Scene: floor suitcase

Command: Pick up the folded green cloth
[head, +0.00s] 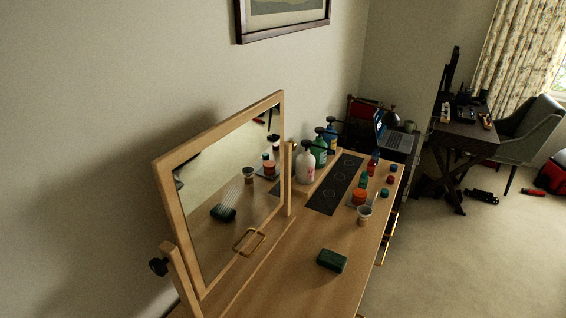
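A small dark green folded block (332,260), which looks like the folded green cloth, lies flat on the near part of the wooden dresser top (290,285). Nothing touches it. Its reflection shows in the tilting mirror to its left. Neither of my grippers is in the head view.
A wood-framed mirror (160,202) stands along the dresser's left side. A small cup (364,216), several jars and pump bottles (306,166) stand farther back around a dark mat (325,198). Bare wood surrounds the cloth. Open carpet (450,255) lies to the right.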

